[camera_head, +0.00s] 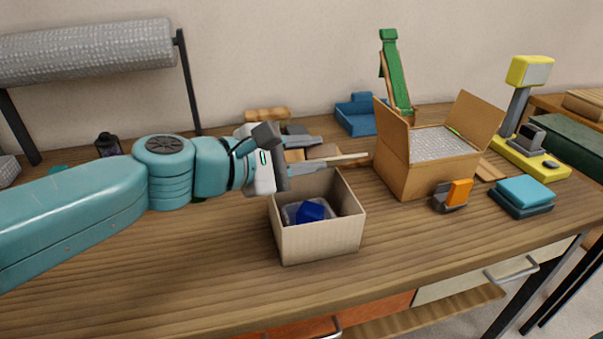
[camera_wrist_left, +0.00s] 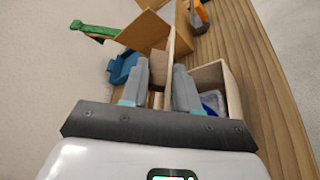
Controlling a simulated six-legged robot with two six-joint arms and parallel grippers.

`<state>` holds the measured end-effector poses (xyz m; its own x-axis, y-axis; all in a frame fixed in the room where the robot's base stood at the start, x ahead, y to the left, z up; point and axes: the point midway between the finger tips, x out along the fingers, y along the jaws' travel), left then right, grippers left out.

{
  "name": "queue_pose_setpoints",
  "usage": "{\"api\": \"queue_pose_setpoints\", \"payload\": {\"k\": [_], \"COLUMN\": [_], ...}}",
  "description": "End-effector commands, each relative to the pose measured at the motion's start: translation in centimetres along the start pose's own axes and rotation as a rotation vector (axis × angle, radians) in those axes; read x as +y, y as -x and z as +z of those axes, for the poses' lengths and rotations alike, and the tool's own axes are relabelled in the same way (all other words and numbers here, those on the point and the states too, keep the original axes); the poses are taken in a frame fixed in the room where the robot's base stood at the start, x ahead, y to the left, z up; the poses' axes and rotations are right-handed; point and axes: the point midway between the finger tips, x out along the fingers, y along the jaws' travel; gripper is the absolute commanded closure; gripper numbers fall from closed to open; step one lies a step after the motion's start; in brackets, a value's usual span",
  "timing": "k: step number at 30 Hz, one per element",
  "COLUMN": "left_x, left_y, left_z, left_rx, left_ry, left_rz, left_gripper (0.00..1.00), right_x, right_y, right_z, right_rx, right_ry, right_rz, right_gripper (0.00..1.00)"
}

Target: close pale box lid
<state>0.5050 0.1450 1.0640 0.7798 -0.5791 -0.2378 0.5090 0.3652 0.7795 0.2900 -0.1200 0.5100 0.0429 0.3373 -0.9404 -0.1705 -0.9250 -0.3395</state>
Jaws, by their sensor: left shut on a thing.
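The pale box (camera_head: 318,235) stands open on the wooden table and holds a blue item (camera_head: 312,209) on grey wrapping. Its lid (camera_head: 350,160) stands out above the back of the box and shows nearly edge-on. My left gripper (camera_head: 312,156) is over the rear left of the box, shut on the lid. In the left wrist view, the lid (camera_wrist_left: 172,35) runs between the two grey fingers of the gripper (camera_wrist_left: 160,72), and the open box (camera_wrist_left: 233,95) lies to the right. Part of the lid is hidden by the fingers. My right gripper is not seen.
A brown open carton (camera_head: 425,178) stands to the right of the pale box. An orange-and-grey tool (camera_head: 458,194) and blue pads (camera_head: 522,194) lie near it. A blue tray (camera_head: 357,118) and a green stand (camera_head: 395,75) are behind. The table front is clear.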

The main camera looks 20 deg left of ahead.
Motion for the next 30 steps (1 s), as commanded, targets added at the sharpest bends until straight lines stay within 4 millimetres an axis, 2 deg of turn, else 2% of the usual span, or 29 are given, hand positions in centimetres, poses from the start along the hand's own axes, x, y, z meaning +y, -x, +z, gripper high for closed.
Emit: {"api": "queue_pose_setpoints", "payload": {"k": [1, 3, 9, 15, 21, 30], "left_x": [-2.2, -3.2, -5.8, -7.7, -8.7, -9.0], "left_y": [-0.4, -0.4, -0.4, -0.5, -0.6, -0.6], "left_z": [-0.8, -0.8, -0.9, -1.1, -1.3, -1.3], "left_rx": [-0.001, -0.001, 0.0, 0.0, 0.001, 0.002], "left_ry": [-0.045, -0.103, -0.261, -0.385, -0.467, -0.517], "left_rz": [0.017, 0.041, 0.107, 0.158, 0.191, 0.212], "left_gripper": [1.0, 1.0, 1.0, 1.0, 1.0, 1.0], "right_x": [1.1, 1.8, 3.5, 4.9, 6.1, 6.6], "right_y": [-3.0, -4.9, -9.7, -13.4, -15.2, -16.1], "right_z": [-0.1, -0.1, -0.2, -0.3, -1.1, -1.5], "right_rx": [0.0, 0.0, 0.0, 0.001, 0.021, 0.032], "right_ry": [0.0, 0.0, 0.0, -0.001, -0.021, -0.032], "right_rz": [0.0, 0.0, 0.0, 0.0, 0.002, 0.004], "right_gripper": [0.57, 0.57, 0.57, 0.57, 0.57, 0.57]}}
